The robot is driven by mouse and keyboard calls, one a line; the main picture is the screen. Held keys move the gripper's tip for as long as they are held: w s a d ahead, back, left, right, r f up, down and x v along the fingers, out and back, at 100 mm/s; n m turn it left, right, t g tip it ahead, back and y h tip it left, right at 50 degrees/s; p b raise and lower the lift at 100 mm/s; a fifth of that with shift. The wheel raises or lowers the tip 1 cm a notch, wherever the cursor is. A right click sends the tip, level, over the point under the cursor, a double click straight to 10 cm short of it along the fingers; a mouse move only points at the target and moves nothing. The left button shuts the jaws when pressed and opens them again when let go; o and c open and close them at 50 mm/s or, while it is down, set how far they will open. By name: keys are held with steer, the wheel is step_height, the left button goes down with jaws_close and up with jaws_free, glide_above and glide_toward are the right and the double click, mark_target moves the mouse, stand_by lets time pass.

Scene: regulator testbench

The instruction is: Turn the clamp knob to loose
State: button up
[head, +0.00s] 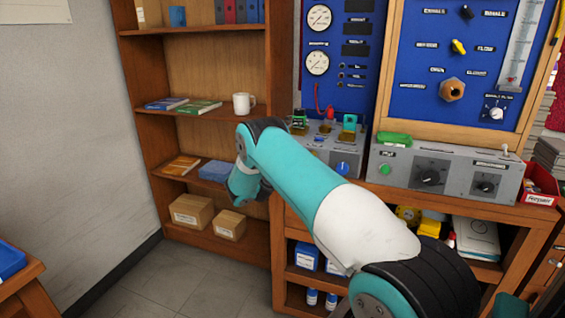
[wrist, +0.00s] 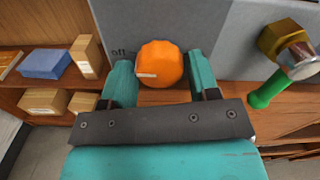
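An orange round knob (wrist: 160,66) with a pale pointer mark on its left side sits on a grey panel (wrist: 225,45) in the wrist view. A label reading "off" is beside it, upper left. No readable label names it as the clamp knob. My gripper (wrist: 162,62) is open, one teal finger on each side of the orange knob. The fingers look slightly apart from it; contact is hard to judge. In the head view my arm hides the gripper and the orange knob. A blue knob (head: 342,168) shows on the grey bench box (head: 322,146).
A brass fitting (wrist: 283,38) with a green handle (wrist: 268,90) stands right of the gripper. Shelves with boxes (head: 191,211) and a white mug (head: 243,103) lie left. A grey control unit (head: 455,176) with black knobs is at right. Open floor lies front left.

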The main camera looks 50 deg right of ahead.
steer(key=shift+o, duration=0.9)
steer(key=shift+r, duration=0.15)
steer(key=b+v, duration=1.3)
steer(key=v, duration=0.4)
steer(key=shift+a+b, duration=0.15)
steer(key=shift+b, duration=0.2)
